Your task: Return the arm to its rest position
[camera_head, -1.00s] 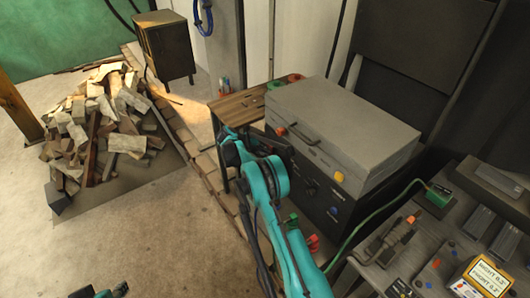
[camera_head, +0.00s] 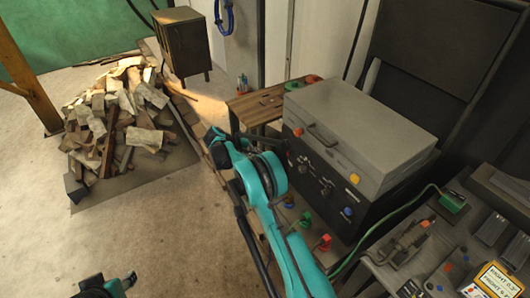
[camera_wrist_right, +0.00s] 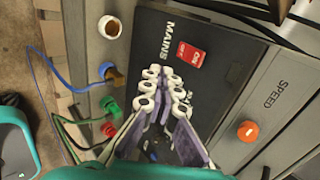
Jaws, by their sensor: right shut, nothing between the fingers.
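My right arm (camera_head: 275,205), teal and black, reaches up from the bottom of the head view, in front of a black control box (camera_head: 325,180). Its fingertips cannot be made out there. In the right wrist view my right gripper (camera_wrist_right: 168,82) is shut and empty, with its pale linked fingers in front of a black panel marked MAINS (camera_wrist_right: 168,42). I cannot tell whether it touches the panel. Part of my left gripper (camera_head: 108,288) shows at the bottom left edge of the head view; its fingers are not clear.
A grey lidded case (camera_head: 355,130) sits on the control box. A red switch (camera_wrist_right: 190,58) and orange knob (camera_wrist_right: 248,131) are near. A wood pile (camera_head: 125,120) lies left; open floor is between.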

